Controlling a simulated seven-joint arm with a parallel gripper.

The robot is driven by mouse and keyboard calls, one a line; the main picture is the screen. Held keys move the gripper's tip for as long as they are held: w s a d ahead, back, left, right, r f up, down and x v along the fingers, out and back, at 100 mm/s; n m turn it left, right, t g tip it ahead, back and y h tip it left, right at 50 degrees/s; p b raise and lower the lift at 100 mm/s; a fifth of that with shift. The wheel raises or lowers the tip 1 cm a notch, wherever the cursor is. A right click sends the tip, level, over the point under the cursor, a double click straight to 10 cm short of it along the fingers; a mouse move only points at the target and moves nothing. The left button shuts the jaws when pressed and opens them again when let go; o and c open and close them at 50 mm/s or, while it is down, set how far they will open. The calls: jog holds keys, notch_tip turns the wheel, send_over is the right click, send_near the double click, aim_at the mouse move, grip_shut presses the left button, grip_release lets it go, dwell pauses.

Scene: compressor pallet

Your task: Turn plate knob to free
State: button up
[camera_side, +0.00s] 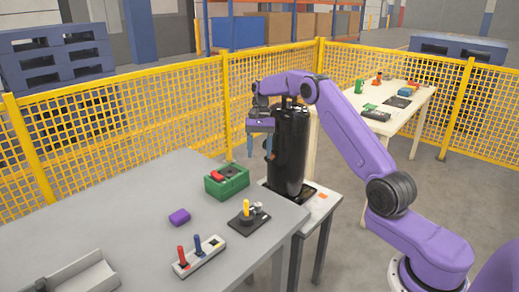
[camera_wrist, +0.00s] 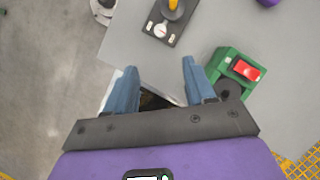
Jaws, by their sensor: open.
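A black plate (camera_side: 238,222) lies on the grey table near its right corner. It carries a round knob with an upright yellow handle (camera_side: 246,207) and a smaller pale fitting beside it. The plate also shows in the wrist view (camera_wrist: 183,33), at the top, with the yellow handle (camera_wrist: 173,4) cut by the picture edge. A pale round dial (camera_wrist: 160,31) is on the plate's near part. My gripper (camera_side: 260,153) points down, open and empty, above and behind the plate, beside a black cylinder. Its two blue fingers stand apart in the wrist view (camera_wrist: 160,66), away from the plate.
The tall black cylinder (camera_side: 292,150) stands on a small side table. A green box with a red switch (camera_side: 228,184) is behind the plate. Yellow fencing surrounds the area.

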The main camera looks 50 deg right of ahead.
jog(key=shift+r, duration=0.2)
jog(key=m+t, duration=0.1)
jog(key=m, duration=0.3)
send_near(258, 204)
jog(key=shift+y, duration=0.3)
jog(key=x, duration=0.8)
jog(key=shift+d+f, duration=0.25)
jog(key=shift+f, duration=0.1)
